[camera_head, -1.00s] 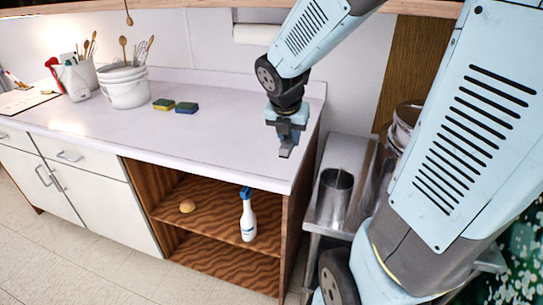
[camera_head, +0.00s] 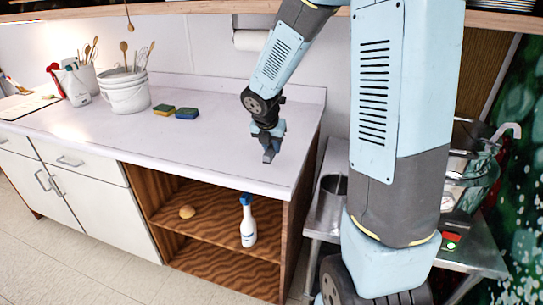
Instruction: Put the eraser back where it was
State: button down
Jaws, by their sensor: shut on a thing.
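My gripper (camera_head: 269,155) is above the right part of the white counter (camera_head: 175,150), pointing down. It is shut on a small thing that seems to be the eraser. The held thing is too small and too hidden by the dark fingers for me to make out its shape. I see no other eraser on the counter.
Two sponges (camera_head: 175,112) lie near the counter's back. White buckets (camera_head: 124,94) with utensils stand left of them. A spray bottle (camera_head: 248,222) and a round tan item (camera_head: 187,211) are on the shelf below. A metal side table (camera_head: 323,215) stands right. The counter's middle is clear.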

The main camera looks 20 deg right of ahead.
jog(key=shift+w+f, duration=0.7)
jog(key=shift+f, duration=1.75)
jog(key=c, duration=0.9)
grip_release()
